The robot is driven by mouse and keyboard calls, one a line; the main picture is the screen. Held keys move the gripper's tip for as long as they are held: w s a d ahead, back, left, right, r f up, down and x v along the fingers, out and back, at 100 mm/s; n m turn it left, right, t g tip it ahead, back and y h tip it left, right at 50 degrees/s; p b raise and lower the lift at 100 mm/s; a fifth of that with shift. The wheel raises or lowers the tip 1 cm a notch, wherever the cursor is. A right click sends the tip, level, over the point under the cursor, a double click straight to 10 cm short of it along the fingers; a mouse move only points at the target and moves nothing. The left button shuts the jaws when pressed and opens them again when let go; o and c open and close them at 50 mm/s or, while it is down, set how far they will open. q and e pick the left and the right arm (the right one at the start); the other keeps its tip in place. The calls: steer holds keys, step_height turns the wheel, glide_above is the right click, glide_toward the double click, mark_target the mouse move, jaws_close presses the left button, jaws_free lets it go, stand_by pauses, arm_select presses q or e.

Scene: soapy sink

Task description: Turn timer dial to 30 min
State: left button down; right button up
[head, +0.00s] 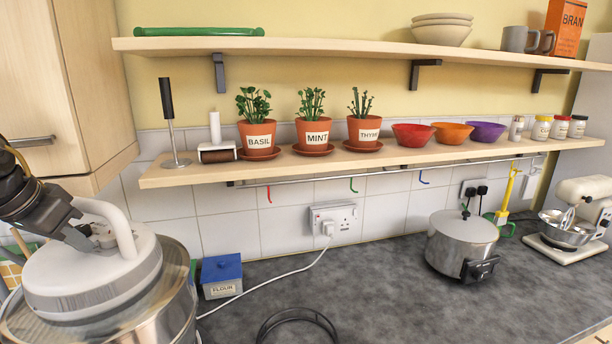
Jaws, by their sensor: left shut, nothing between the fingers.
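No clearly readable timer dial shows. A steel cooker (461,243) with a lid stands on the worktop right of centre. It has a small black control box (479,270) low on its front; any dial or marks there are too small to read. My left gripper (92,239) is at the left edge, over the white lid (95,275) of a large steel-sided vessel, beside the lid's arched handle (112,222). It is shut and holds nothing; whether it touches the lid I cannot tell. My right gripper is out of view.
A blue-lidded flour box (221,277), a black ring (297,318) and a white cable (270,280) are on the dark worktop (370,290). A stand mixer (580,215) is at right. A low shelf (400,158) with potted herbs and bowls overhangs the back. The worktop's middle is mostly clear.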

arm_select(q)
step_height(320, 180, up, 6)
steer(key=p, duration=0.3)
stand_by(0.3)
